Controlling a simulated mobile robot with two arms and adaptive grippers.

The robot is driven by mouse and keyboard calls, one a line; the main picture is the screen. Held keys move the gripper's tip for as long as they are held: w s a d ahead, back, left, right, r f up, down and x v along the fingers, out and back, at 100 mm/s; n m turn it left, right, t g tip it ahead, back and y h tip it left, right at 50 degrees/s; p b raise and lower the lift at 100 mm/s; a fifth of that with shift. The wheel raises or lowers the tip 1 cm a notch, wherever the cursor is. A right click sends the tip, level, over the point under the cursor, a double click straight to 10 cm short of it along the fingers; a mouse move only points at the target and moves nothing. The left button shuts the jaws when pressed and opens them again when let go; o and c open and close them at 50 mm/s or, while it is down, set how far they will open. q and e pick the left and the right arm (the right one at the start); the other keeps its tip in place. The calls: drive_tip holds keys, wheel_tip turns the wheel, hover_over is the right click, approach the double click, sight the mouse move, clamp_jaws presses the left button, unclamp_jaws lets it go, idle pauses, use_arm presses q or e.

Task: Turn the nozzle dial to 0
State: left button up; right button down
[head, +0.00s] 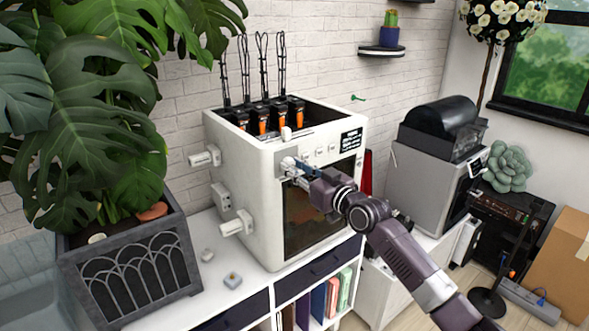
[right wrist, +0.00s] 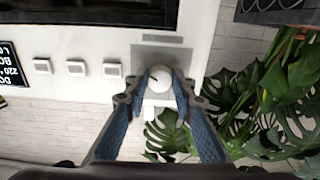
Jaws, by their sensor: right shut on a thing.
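The white 3D printer (head: 240,170) stands on the white cabinet. The nozzle dial (right wrist: 159,79) is a round white knob on a grey plate at the upper left of the printer's front. My right gripper (right wrist: 160,84) is shut on the dial, with one blue fingertip on each side of it. In the head view the right gripper (head: 292,166) reaches the dial from the right and partly covers it. A small dark mark shows on the knob, but I cannot read the number it points to. My left gripper is not in view.
Square white buttons (right wrist: 113,69) sit beside the dial, then a black display (head: 351,141). A white knob (head: 286,133) is on the printer's top edge. A large potted plant (head: 95,110) stands at the left. A small blocky item (head: 232,280) lies on the cabinet top.

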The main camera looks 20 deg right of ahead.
drive_tip(key=n+b, duration=0.3)
drive_tip(key=n, duration=0.1)
drive_tip(key=shift+f, duration=0.1)
drive_tip(key=shift+n+b, duration=0.3)
drive_tip(key=shift+n, duration=0.6)
drive_tip(key=shift+d+n, duration=0.1)
drive_tip(key=shift+n, duration=0.9)
drive_tip(key=n, duration=0.1)
drive_tip(key=n+p, duration=0.1)
drive_tip(key=n, duration=0.1)
drive_tip(key=shift+r+n, duration=0.2)
drive_tip(key=shift+n, duration=0.1)
drive_tip(key=n+p, duration=0.2)
drive_tip(key=n, duration=0.2)
drive_tip(key=n+p, duration=0.1)
drive_tip(key=n, duration=0.4)
drive_tip(key=shift+n+p, duration=0.65)
drive_tip(key=shift+n, duration=0.95)
drive_tip(key=shift+f, duration=0.1)
